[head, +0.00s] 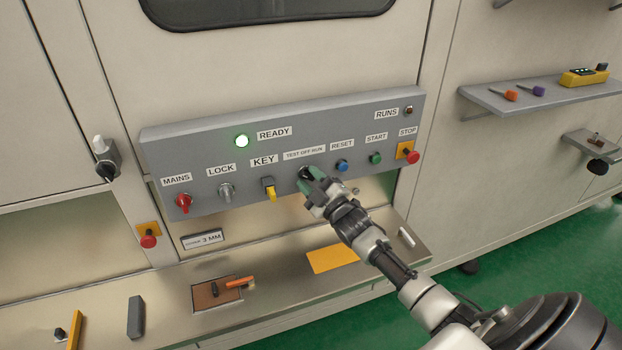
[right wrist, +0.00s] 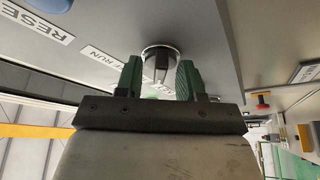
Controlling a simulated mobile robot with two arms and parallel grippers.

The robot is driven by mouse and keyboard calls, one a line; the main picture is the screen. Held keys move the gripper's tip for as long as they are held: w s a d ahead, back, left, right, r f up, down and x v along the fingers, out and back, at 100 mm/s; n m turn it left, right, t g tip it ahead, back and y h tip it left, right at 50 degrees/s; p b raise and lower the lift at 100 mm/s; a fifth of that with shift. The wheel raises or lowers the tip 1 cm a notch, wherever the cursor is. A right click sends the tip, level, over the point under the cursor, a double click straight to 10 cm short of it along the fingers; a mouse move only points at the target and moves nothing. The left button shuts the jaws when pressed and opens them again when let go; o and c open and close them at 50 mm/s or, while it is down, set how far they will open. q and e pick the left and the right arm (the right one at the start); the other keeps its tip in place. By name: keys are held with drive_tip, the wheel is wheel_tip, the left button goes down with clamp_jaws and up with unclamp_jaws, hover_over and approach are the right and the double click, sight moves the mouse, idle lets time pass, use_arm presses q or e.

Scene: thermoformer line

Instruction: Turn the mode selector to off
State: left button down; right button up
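The mode selector (head: 304,172) is a dark knob under the "TEST OFF RUN" label (head: 304,153) on the grey control panel. My right gripper (head: 313,177) is at it in the head view and hides part of it. In the right wrist view the selector (right wrist: 157,62) shows as a dark grip on a round pale base. The two green fingertips of my right gripper (right wrist: 157,75) stand open on either side of the grip, with gaps visible. I cannot tell which way the selector points. My left gripper is not in view.
The yellow key (head: 271,192) sits left of the selector and the blue reset button (head: 342,165) right of it. A red mains knob (head: 183,203) and red stop button (head: 412,157) are farther out. A metal ledge (head: 290,284) runs below the panel (head: 215,155).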

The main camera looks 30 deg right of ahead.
clamp_jaws()
drive_tip(key=shift+a+f+m+t+h+b, duration=0.15)
drive_tip(key=shift+m+h+b, duration=0.7)
drive_tip(key=shift+m, duration=1.4)
drive_tip(key=shift+m+t+h+b, duration=0.2)
drive_tip(key=shift+m+h+b, duration=0.2)
drive_tip(key=shift+m+h, duration=1.35)
drive_tip(key=shift+a+f+m+t+h+b, duration=0.15)
drive_tip(key=shift+m+h+b, duration=0.5)
drive_tip(key=shift+m, duration=2.05)
drive_tip(key=shift+d+r+m, duration=0.1)
drive_tip(key=shift+m, duration=0.2)
